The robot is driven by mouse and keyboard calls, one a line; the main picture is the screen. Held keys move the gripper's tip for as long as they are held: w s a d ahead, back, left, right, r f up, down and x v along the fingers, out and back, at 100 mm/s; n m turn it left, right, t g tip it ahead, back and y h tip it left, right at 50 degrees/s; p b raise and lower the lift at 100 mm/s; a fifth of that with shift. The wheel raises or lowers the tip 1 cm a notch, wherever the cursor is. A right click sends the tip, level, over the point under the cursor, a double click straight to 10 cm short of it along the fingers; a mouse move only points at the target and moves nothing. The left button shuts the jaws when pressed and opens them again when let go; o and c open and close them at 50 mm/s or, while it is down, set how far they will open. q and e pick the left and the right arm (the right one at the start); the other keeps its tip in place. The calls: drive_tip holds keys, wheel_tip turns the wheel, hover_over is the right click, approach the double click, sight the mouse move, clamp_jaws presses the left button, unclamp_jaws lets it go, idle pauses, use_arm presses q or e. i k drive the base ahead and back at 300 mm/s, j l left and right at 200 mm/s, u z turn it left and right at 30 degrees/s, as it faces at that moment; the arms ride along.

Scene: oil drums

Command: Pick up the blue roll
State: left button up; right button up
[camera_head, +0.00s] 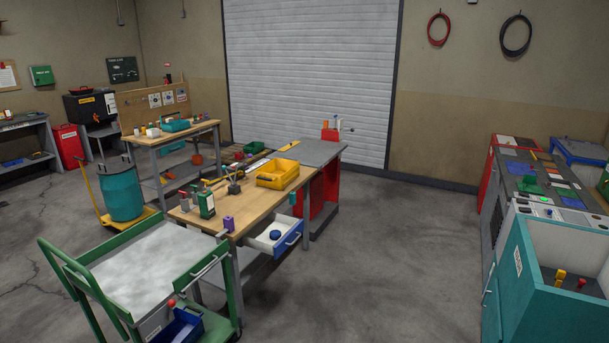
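A small round blue thing, which looks like the blue roll (276,234), lies inside an open drawer (290,241) with a blue front. The drawer sticks out under the near right side of a wooden-topped workbench (253,207). The thing is small in the picture, so its exact shape is hard to tell. Neither of my grippers shows in the head view.
A green cart (189,266) with a pale top stands at the near left, close to the bench. A yellow bin (278,173) and several tools sit on the bench. A teal drum (121,192) stands behind the cart. Floor (390,260) right of the drawer is clear.

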sight(274, 234)
drive_tip(key=i, duration=2.65)
drive_tip(key=i+j+z, duration=0.1)
drive_tip(key=i, duration=1.25)
